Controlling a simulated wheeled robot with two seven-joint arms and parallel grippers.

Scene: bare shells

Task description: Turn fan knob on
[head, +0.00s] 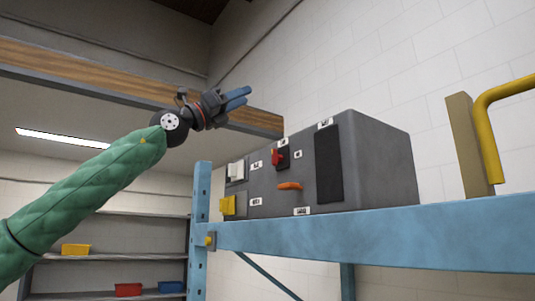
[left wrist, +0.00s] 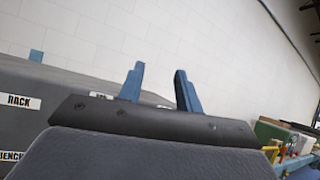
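A grey control box (head: 380,165) sits on a blue shelf beam. Its front carries a red knob (head: 278,158), an orange handle (head: 290,186), a white switch (head: 236,171), a yellow part (head: 227,207) and a dark panel (head: 328,163). The small labels in the head view are too small to read, so I cannot tell which control is the fan knob. My left gripper (head: 236,97) is raised above and left of the box, apart from it. In the left wrist view its two blue fingers (left wrist: 160,88) stand apart with nothing between them. My right gripper is out of view.
The blue shelf beam (head: 400,240) and its upright (head: 200,230) frame the box. A yellow rail (head: 487,130) stands at right. A wooden-faced beam (head: 90,68) runs behind my left arm.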

